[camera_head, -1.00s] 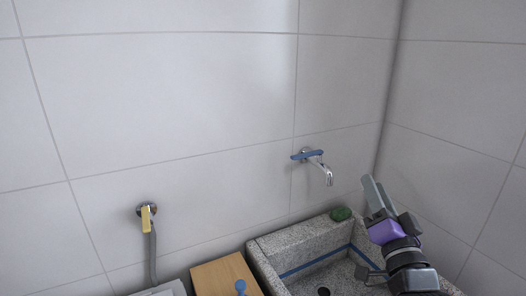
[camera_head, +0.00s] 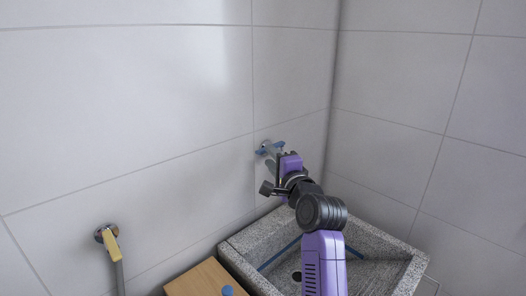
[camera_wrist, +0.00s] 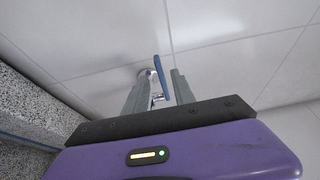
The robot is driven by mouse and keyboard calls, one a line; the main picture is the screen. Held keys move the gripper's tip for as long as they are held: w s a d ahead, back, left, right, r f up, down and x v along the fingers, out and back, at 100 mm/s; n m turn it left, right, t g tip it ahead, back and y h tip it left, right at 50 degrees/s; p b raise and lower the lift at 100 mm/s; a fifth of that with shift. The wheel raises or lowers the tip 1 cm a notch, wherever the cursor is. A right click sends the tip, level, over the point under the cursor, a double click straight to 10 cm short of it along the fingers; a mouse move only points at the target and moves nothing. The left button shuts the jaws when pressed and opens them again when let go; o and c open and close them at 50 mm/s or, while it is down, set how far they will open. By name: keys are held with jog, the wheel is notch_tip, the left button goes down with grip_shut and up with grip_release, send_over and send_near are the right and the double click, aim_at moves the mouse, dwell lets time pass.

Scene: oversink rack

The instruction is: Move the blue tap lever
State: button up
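The blue tap lever (camera_head: 261,151) sits on a chrome wall tap above the stone sink. In the wrist view the lever (camera_wrist: 160,76) shows between the two grey fingers, with the chrome tap (camera_wrist: 157,98) behind. My gripper (camera_head: 275,162) is at the tap, and its purple body hides the spout in the head view. In the wrist view my gripper (camera_wrist: 162,82) is open, the fingers standing either side of the lever. A gap shows on the left of the lever; whether the right finger touches it I cannot tell.
The speckled stone sink (camera_head: 375,238) lies below my arm. A second tap with a yellow lever (camera_head: 112,246) and hose is at lower left. A wooden surface (camera_head: 205,279) with a blue object (camera_head: 228,291) stands left of the sink. Tiled walls close the corner behind.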

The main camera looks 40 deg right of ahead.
aim_at(265, 151)
jog(key=shift+b+x, duration=0.65)
jog(key=shift+x, duration=2.1)
grip_shut()
jog(key=shift+f, duration=0.1)
